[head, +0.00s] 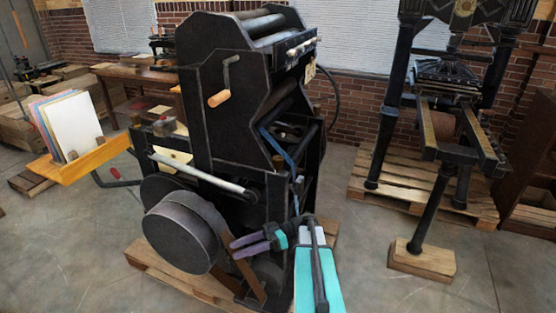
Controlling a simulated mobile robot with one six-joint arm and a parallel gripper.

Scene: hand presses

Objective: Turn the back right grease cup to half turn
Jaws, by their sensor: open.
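The large black press (225,100) stands in the middle of the head view on a wooden pallet. I cannot make out the back right grease cup with certainty at this size. Small pale fittings (300,47) sit at the press's upper right, but I cannot tell what they are. My gripper (234,247), with purple fingers and teal parts, is low in front of the press, pointing left beside the flywheel (183,232) and belt. It is open, and nothing shows between its fingers. I cannot tell whether it touches the belt.
A wooden-handled crank (219,98) and a pale bar (205,174) stick out on the near side. A wooden shelf with paper sheets (70,125) juts out at left. Another press (445,110) stands on a pallet at right. Bare floor (365,240) lies between the presses.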

